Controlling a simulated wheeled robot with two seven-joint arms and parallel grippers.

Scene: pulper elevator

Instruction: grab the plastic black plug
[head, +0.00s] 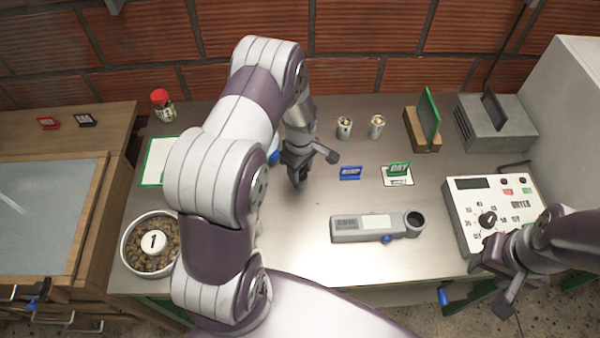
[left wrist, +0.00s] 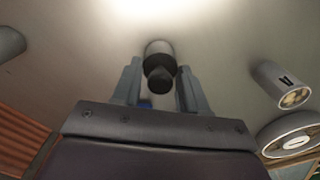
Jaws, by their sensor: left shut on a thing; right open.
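The black plug (left wrist: 160,79) shows in the left wrist view as a dark rounded piece in front of a grey cylindrical part. It sits between the two fingers of my left gripper (left wrist: 159,85), which is shut on it. In the head view my left gripper (head: 309,170) is over the middle of the metal table, and I cannot make out the plug there. My right gripper (head: 496,282) is open and empty at the front right, beside the dryer panel.
A grey meter (head: 345,229) lies front centre on the table (head: 290,255). A blue tag (head: 350,173), a green sign (head: 398,170) and two small cans (head: 344,128) stand right of my left gripper. A bowl of beans (head: 135,225) is left; the dryer panel (head: 465,205) is right.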

